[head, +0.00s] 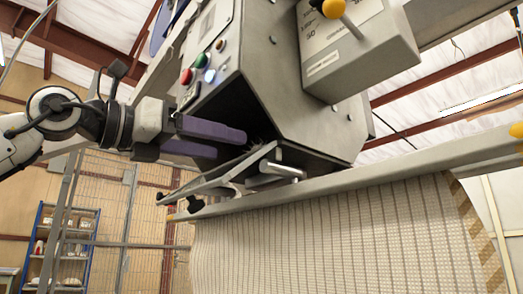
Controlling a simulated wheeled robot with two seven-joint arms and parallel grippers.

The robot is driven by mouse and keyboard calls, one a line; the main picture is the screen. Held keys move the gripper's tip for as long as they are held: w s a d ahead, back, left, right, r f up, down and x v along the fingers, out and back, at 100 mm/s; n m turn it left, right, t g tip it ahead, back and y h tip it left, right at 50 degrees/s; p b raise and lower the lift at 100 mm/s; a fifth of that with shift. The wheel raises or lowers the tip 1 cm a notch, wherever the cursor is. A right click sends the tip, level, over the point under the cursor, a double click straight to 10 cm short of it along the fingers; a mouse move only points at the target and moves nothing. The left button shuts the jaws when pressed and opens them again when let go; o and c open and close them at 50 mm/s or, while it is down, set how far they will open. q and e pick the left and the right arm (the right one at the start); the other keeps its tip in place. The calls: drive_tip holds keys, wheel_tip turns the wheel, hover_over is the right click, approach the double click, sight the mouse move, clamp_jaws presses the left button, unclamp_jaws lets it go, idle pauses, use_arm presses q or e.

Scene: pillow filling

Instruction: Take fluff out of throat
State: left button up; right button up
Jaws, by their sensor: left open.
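The throat (262,112) is the dark opening in the underside of the grey machine housing, in the middle of the head view. A small wispy patch, perhaps fluff (257,141), shows faintly at its lower edge; the shadow makes it hard to tell. My left gripper (230,144) comes in from the left, its two purple fingers apart and pointing right into the mouth of the throat. The fingertips are close to the wispy patch; I cannot tell whether they touch it. Nothing shows held between them. My right gripper is out of view.
A metal flap with a bracket (235,178) juts out just below the fingers. A pale rail (380,180) runs below the housing, above a ribbed curved panel (330,240). Coloured buttons (198,68) sit above the gripper. A wire fence (105,200) and shelf stand behind.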

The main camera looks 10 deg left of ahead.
use_arm(q)
drive_tip(key=p+x, duration=0.2)
drive_tip(key=x, duration=0.3)
drive_tip(key=shift+w+d, duration=0.15)
drive_tip(key=shift+p+x, duration=1.2)
drive_tip(key=shift+x, duration=1.45)
drive_tip(key=shift+w, duration=0.1)
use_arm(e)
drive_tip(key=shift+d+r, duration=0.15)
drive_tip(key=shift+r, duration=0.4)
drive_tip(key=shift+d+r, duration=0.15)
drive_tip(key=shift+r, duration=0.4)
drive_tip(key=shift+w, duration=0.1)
use_arm(q)
drive_tip(key=c, duration=0.8)
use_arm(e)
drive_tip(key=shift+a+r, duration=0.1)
use_arm(q)
drive_tip(key=shift+r, duration=0.3)
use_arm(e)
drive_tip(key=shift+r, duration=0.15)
